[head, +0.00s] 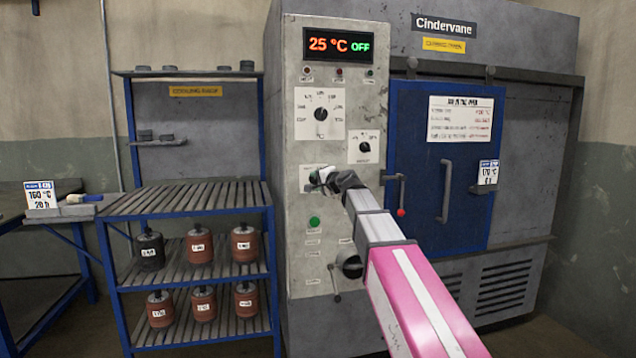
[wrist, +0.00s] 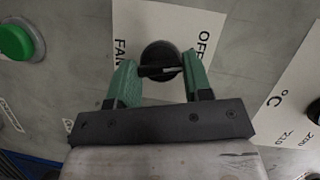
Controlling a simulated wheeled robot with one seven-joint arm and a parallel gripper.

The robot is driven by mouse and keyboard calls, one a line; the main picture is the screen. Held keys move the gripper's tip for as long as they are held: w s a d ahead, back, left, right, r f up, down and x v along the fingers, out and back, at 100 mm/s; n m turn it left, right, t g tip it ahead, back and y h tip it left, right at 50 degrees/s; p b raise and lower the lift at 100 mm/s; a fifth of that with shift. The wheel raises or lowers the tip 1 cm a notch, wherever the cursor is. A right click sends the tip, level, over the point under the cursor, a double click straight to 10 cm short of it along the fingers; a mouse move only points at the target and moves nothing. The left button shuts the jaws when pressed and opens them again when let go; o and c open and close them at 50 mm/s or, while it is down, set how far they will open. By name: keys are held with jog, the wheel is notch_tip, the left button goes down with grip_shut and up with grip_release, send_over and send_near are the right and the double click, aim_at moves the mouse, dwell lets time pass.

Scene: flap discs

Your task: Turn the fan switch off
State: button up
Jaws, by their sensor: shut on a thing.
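The fan switch is a round black knob (wrist: 158,52) on a white plate lettered FAN and OFF in the wrist view. Its grip bar, with a pale line, lies across between my two green fingers, roughly level in that view. My gripper (wrist: 160,68) is shut on this bar. In the head view my gripper (head: 325,178) reaches the switch plate (head: 307,176) on the grey control panel (head: 340,270) and hides the knob. The panel's display (head: 338,44) reads 25 °C and OFF.
Two dials (head: 321,114) are above. The blue oven door (head: 440,230) is shut at the right. A rack (head: 190,200) with several labelled parts stands left.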

jog(key=shift+n+h, duration=0.5)
jog(key=shift+n, duration=0.4)
jog(key=o, duration=0.9)
jog(key=shift+s, duration=0.1)
jog(key=v, duration=1)
jog(key=shift+s+d+r, duration=0.2)
jog(key=shift+s, duration=0.05)
